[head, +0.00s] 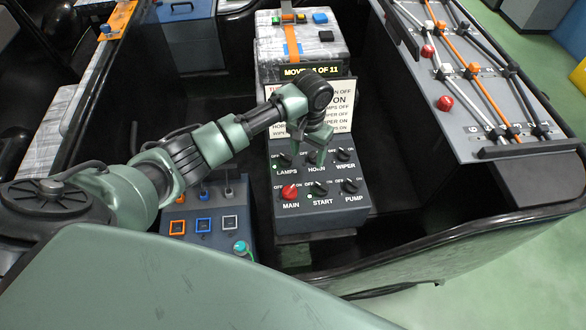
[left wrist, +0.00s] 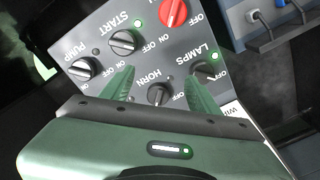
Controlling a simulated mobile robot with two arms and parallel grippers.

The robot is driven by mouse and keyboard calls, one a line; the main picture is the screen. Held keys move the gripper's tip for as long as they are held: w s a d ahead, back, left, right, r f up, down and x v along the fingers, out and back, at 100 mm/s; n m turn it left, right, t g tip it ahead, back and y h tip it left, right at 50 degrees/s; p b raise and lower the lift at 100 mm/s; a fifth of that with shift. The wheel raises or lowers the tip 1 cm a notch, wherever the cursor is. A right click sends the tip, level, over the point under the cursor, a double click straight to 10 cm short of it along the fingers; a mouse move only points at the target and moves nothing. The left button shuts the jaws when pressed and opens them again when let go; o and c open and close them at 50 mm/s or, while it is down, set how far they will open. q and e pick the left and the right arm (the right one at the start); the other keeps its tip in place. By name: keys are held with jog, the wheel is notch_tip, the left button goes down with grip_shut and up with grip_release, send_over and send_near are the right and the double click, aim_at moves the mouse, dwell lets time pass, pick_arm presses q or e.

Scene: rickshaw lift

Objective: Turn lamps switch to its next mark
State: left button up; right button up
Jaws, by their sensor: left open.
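The lamps switch (head: 285,159) is a dark knob at the top left of a grey switch panel (head: 333,208), with a lit green light beside it. In the left wrist view the panel appears upside down, and the lamps switch (left wrist: 206,70) is by the right-hand finger, partly hidden. My left gripper (head: 317,152) is over the panel's top row, near the horn switch. In the left wrist view my open left gripper (left wrist: 158,72) has its fingers apart on either side of the horn switch (left wrist: 159,94), holding nothing. Whether a finger touches the lamps switch cannot be told. My right gripper is out of view.
The red main switch (head: 289,192), start switch (head: 319,188) and pump switch (head: 350,186) form the lower row. A white instruction card (head: 341,105) stands behind, partly hidden by my arm. A lever board (head: 470,85) is at right; a button box (head: 203,213) is at left.

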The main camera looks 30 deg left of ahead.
aim_at(286, 157)
pick_arm(q)
jog(key=a+n+b, duration=0.2)
jog(key=n, duration=0.1)
jog(key=a+n+b, duration=0.2)
jog(key=n, duration=0.1)
jog(key=w+a+n+b, duration=0.1)
jog(key=a+n+b, duration=0.1)
jog(key=a+n, duration=0.1)
jog(key=shift+w+f+b, duration=0.1)
jog(key=shift+f+b, duration=0.15)
jog(key=shift+b, duration=0.15)
jog(key=shift+a+r+n, duration=0.15)
jog(key=shift+a+n, duration=0.15)
jog(key=shift+n, duration=0.3)
notch_tip(286, 157, down, 7)
jog(key=shift+f, duration=0.2)
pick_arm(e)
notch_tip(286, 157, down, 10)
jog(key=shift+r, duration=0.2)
